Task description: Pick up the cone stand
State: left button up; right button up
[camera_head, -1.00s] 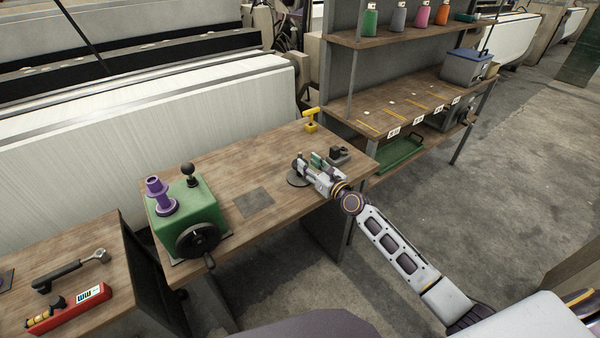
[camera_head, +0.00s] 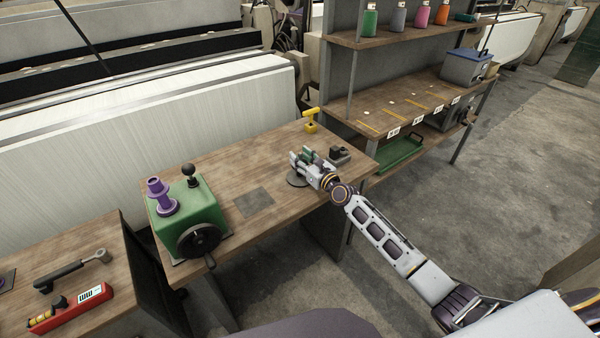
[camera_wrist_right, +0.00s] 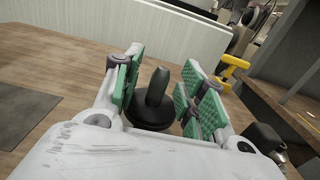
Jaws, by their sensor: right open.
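The cone stand has a dark round base and an upright, dark tapered peg. In the right wrist view the cone stand (camera_wrist_right: 151,112) stands between the green-padded fingers of my right gripper (camera_wrist_right: 160,85), which are open with gaps to the peg. In the head view the base of the cone stand (camera_head: 297,182) shows on the workbench (camera_head: 245,175), under my right gripper (camera_head: 303,158); its peg is hidden by the fingers there. My left gripper is not in view.
A black block-like fixture (camera_head: 340,155) and a yellow T-shaped tool (camera_head: 311,120) stand close beyond my right gripper. A green box with a handwheel (camera_head: 190,215) stands to the left. A dark flat plate (camera_head: 254,202) lies between. Shelving (camera_head: 390,100) rises behind right.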

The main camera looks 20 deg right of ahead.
jog(key=shift+w+a, duration=0.15)
jog(key=shift+w, duration=0.25)
grip_shut()
dwell(0.4)
